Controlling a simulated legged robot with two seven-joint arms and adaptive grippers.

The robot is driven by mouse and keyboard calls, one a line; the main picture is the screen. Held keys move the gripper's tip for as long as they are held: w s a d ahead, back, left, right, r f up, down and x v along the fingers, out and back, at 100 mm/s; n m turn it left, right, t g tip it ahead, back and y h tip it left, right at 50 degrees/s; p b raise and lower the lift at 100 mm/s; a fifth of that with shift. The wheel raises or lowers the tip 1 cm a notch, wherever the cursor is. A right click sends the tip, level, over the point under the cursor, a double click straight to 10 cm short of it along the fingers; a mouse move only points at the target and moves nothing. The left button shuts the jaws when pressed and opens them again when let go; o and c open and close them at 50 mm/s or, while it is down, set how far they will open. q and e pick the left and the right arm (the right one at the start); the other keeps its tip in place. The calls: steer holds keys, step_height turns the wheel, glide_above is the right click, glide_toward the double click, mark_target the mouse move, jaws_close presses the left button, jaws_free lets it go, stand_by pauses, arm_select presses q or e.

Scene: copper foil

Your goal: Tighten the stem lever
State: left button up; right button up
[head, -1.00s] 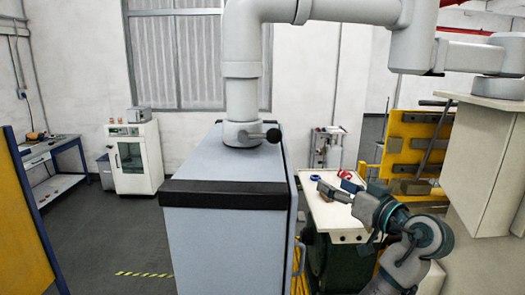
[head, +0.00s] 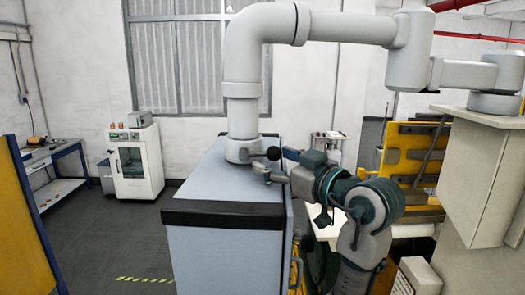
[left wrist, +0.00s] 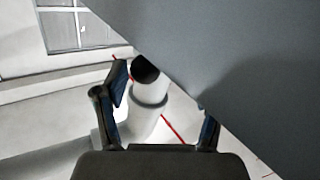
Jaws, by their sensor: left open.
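The stem is a pale grey vertical pipe (head: 241,115) whose collar sits on the top of a grey cabinet. Its lever is short, and its black ball knob (head: 273,153) points to the right over the cabinet top. My left gripper (head: 276,164) is open at the lever, with one finger on each side near the knob; I cannot tell whether it touches. In the left wrist view a black round end, likely the knob (left wrist: 145,69), shows between the open fingers (left wrist: 163,102), nearer the left one, with pale pipe beyond it. My right gripper is not in view.
The grey cabinet (head: 225,245) with a black edge band stands below the lever. An overhead pipe (head: 345,31) runs right from the stem. A cream box (head: 475,170) and yellow racks (head: 407,150) stand at the right.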

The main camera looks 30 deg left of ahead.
arm_select(q)
steer(key=shift+w+a+r, duration=0.1)
steer(key=shift+w+a, duration=0.1)
steer(key=shift+w, duration=0.1)
steer(key=shift+w+d+r+p, duration=0.1)
steer(key=shift+w+d+p, duration=0.15)
steer(key=shift+d, duration=0.3)
steer(key=shift+w+d+r+p, duration=0.1)
steer(key=shift+w+d, duration=0.25)
steer(key=shift+d, duration=0.2)
steer(key=shift+a, duration=0.35)
steer(key=shift+s+a+f, duration=0.1)
steer(key=shift+a, duration=0.55)
steer(key=shift+s+a+f, duration=0.1)
steer(key=shift+a, duration=0.5)
steer(key=shift+c, duration=1.4)
steer(key=shift+s+a, duration=0.1)
steer(key=shift+a, duration=0.25)
steer(key=c, duration=0.8)
steer(key=shift+d, duration=0.25)
jaws_close()
steer(key=shift+w+d, duration=0.25)
steer(key=shift+d, duration=0.5)
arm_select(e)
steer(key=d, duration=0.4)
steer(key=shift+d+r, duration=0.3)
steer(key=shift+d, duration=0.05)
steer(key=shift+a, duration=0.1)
